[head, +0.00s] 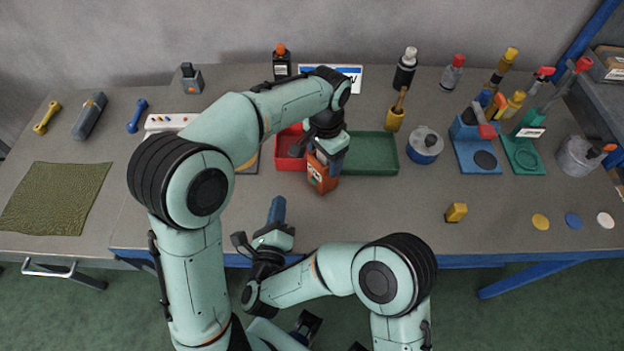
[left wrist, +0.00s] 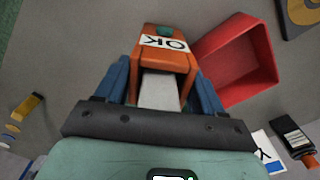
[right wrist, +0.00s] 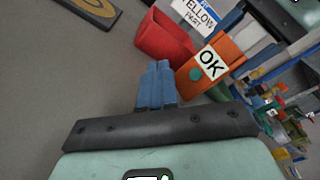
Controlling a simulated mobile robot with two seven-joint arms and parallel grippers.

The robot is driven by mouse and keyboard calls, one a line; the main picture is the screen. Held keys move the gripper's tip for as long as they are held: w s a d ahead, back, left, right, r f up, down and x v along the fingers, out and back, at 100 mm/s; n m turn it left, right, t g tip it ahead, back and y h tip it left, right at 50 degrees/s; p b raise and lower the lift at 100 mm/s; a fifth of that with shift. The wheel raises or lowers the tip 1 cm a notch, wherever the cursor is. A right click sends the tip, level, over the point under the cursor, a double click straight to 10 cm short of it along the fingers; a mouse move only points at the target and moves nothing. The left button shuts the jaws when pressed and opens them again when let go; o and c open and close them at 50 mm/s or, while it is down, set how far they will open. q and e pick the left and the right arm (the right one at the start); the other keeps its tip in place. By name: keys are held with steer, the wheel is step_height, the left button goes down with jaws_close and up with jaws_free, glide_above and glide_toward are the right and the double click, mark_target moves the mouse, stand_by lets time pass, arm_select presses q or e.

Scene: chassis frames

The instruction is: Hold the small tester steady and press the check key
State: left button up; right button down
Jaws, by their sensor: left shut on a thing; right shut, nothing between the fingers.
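The small tester (head: 321,177) is an orange box with a white OK label, in front of the red bin. My left gripper (head: 328,154) is shut on it from above; in the left wrist view the blue fingers sit on either side of the tester (left wrist: 165,48). A green round key (left wrist: 165,31) shows beside the label. It also shows in the right wrist view (right wrist: 196,74), where the tester (right wrist: 226,53) looks tilted. My right gripper (head: 277,209) is shut and empty, near the front table edge, apart from the tester; its closed fingers (right wrist: 157,82) point toward the tester's side.
The red bin (head: 283,161) and a green tray (head: 372,172) stand behind the tester. A yellow block (head: 456,212) and several coloured discs lie to the right. Bottles, a blue pot (head: 424,146) and tool stands fill the back right. The front middle of the table is mostly clear.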

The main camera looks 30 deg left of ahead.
steer(key=w, duration=0.2)
steer(key=w+d, duration=0.1)
steer(key=w, duration=0.1)
steer(key=w+d, duration=0.1)
steer(key=w, duration=0.1)
steer(key=shift+d, duration=0.1)
steer(key=shift+w, duration=0.15)
stand_by(1.8)
steer(key=shift+w+d, duration=0.15)
steer(key=shift+w, duration=0.15)
steer(key=shift+w+d, duration=0.15)
steer(key=shift+w, duration=0.3)
stand_by(0.9)
steer(key=shift+s+a, duration=0.25)
steer(key=shift+s, duration=0.6)
steer(key=shift+s, duration=0.1)
steer(key=shift+s+a, duration=0.3)
steer(key=shift+s, duration=0.45)
steer(key=shift+s+a, duration=0.25)
steer(key=shift+s, duration=0.55)
steer(key=shift+s+a, duration=0.3)
steer(key=shift+s, duration=0.45)
